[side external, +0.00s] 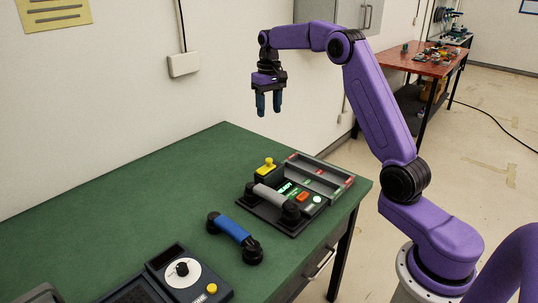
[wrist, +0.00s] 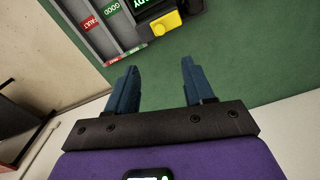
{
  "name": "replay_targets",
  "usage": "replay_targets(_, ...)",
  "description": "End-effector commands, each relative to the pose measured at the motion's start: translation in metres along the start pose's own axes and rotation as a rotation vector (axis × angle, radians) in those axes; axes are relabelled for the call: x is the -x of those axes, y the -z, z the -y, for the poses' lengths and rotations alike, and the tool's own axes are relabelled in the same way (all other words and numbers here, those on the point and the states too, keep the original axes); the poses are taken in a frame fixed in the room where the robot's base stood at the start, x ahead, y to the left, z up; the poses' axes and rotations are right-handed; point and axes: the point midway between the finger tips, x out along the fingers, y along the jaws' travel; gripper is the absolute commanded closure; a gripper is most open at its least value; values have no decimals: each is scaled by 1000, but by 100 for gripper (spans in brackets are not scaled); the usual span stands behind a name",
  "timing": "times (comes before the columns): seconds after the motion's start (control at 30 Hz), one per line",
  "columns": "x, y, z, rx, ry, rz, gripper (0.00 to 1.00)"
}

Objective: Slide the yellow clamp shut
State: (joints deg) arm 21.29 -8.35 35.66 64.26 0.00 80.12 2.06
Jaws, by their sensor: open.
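The yellow clamp (side external: 267,165) sits on a black block at the back left of the dark test unit (side external: 272,205) on the green table. It also shows at the top of the wrist view as a yellow block (wrist: 167,24) with a small round knob beside it. I cannot tell how far it is slid. My gripper (side external: 268,103) points down, high above the table and behind the clamp. Its blue fingers (wrist: 154,84) are apart with nothing between them.
A grey handset (side external: 270,195) lies across the unit. A blue handset (side external: 233,236) lies in front of it. The table's left rear (side external: 150,190) is clear.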

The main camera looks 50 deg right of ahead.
Motion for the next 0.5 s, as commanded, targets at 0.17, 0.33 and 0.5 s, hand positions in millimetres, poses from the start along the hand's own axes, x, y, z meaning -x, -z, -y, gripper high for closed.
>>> replay_targets(0.17, -18, 0, -1, -2, 0, 3, 48)
replay_targets(0.33, -48, -1, 0, 0, 0, 5, 48)
replay_targets(0.5, -80, -1, 0, 0, 0, 4, 48)
